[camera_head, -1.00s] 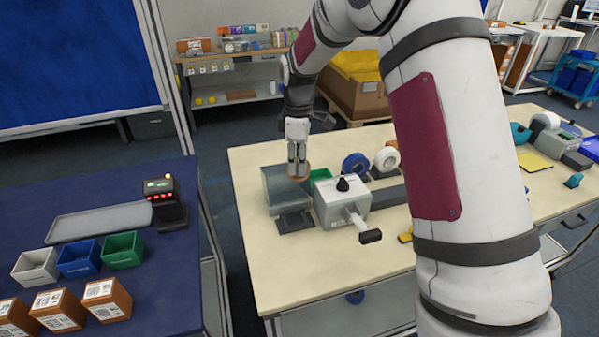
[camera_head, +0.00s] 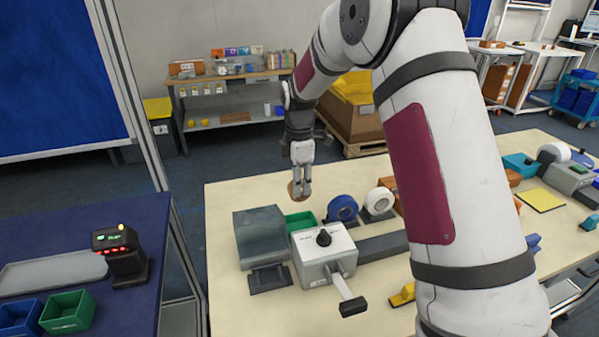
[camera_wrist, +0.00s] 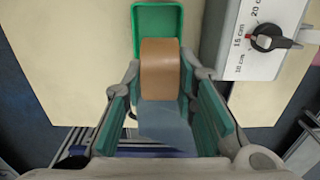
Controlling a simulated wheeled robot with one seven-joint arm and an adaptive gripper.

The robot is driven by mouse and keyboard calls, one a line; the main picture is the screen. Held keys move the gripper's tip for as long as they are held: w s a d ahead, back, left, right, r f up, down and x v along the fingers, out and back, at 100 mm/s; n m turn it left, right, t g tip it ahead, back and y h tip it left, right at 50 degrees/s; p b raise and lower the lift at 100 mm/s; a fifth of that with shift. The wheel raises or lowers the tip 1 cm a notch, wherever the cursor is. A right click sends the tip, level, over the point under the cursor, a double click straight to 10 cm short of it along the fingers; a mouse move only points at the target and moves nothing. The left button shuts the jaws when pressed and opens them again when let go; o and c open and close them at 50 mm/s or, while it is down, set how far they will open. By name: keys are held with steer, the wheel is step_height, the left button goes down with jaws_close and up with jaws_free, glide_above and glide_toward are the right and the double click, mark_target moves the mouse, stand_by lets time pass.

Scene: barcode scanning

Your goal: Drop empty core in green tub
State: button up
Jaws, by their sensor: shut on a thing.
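My gripper (camera_head: 301,191) is shut on the empty core (camera_head: 292,189), a brown cardboard ring. In the wrist view the core (camera_wrist: 160,68) sits between the fingertips of my gripper (camera_wrist: 160,85). The green tub (camera_head: 299,221) stands on the cream table behind the grey dispenser box. In the wrist view the tub (camera_wrist: 158,18) shows just beyond the core, whose top edge overlaps the tub's near part. The gripper and core are above the table; their exact height over the tub is hard to tell.
A grey box with a black knob (camera_head: 323,237) and a dark grey housing (camera_head: 262,236) stand close to the tub. A blue tape roll (camera_head: 343,208) and a white roll (camera_head: 380,200) are to its right. Another green bin (camera_head: 67,312) is on the blue table.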

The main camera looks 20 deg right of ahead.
steer(key=f, duration=0.2)
steer(key=shift+w+d+f, duration=0.25)
steer(key=shift+d+f, duration=0.1)
steer(key=shift+f+b, duration=0.9)
steer(key=shift+f, duration=4)
steer(key=o, duration=0.6)
steer(key=shift+c, duration=0.2)
steer(key=shift+r, duration=0.1)
step_height(320, 180, up, 5)
steer(key=shift+f+p, duration=0.1)
steer(key=shift+p, duration=0.3)
steer(key=shift+o, duration=0.3)
